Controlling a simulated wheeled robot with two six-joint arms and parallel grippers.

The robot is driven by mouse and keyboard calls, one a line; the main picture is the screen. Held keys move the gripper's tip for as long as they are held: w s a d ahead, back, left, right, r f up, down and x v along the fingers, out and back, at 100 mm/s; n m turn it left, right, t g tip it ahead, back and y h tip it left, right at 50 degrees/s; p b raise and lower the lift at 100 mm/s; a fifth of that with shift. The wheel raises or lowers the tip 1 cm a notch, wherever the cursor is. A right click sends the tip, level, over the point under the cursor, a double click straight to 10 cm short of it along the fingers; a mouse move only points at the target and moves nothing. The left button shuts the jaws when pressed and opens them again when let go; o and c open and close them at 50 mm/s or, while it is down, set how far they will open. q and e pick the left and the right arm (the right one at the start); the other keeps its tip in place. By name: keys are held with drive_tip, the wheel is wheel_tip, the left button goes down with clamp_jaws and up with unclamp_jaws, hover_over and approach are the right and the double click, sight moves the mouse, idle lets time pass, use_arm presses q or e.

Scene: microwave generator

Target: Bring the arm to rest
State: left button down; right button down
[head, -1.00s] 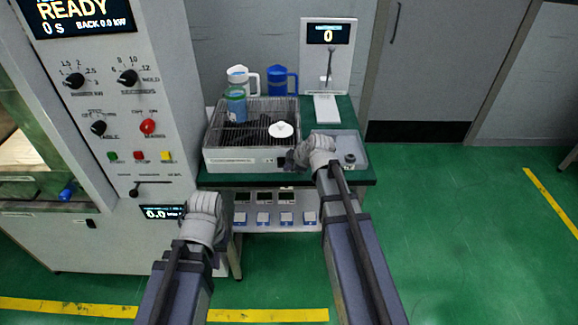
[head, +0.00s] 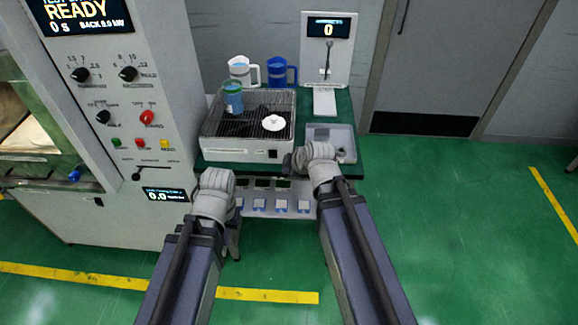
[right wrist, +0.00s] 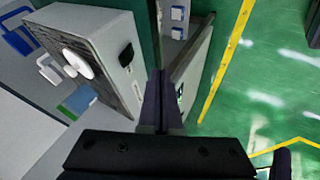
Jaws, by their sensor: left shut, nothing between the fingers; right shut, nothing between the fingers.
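My right gripper (head: 290,161) is in front of the green-topped table, at its front edge by the corner of the wire-topped box. It is shut and empty; its fingers also show in the right wrist view (right wrist: 160,100), pointing past the table's side. My left gripper (head: 217,180) is further left, between the generator cabinet and the table front. It is shut, with its fingertips mostly hidden behind its own wrist. Neither gripper holds anything.
The generator cabinet (head: 150,100) stands close on the left. The wire-topped box (head: 235,155) carries a blue-green jar (head: 233,98) and a white disc (head: 274,122). White (head: 239,68) and blue (head: 277,72) jugs stand behind. Green floor (head: 450,230) is clear at right.

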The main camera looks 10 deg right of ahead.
idle(0.4)
drive_tip(key=s+a+f+m+g+h, duration=0.2)
drive_tip(key=s+a+m+g, duration=0.1)
drive_tip(key=s, duration=0.5)
drive_tip(key=s+a+f+m+g+h, duration=0.1)
drive_tip(key=s+a+f+m+g, duration=0.1)
drive_tip(key=s+a+m+g, duration=0.2)
drive_tip(key=s+a+m, duration=0.2)
drive_tip(key=s+m, duration=0.1)
drive_tip(key=s, duration=0.1)
drive_tip(key=shift+f+g+h, duration=0.25)
drive_tip(key=shift+g+h, duration=0.05)
drive_tip(key=shift+h, duration=0.1)
